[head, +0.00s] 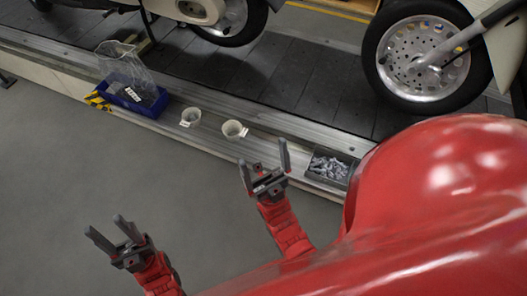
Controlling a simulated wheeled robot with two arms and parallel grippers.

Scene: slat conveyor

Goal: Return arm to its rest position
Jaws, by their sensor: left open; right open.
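My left gripper (108,235) is at the lower left, over the grey floor. Its two fingers are apart and nothing is between them. My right gripper (264,162) is near the middle of the head view, in front of the conveyor's near ledge. Its fingers are spread and empty. Both red forearms come up from the bottom of the view. Neither gripper is seen touching anything.
On the metal ledge (215,148) stand a blue bin (128,103) with a clear bag, two white cups (190,117) (234,130) and a dark box of small metal parts (328,168). Scooters with wheels (420,58) stand on the slat conveyor (290,65). The floor (70,180) is clear.

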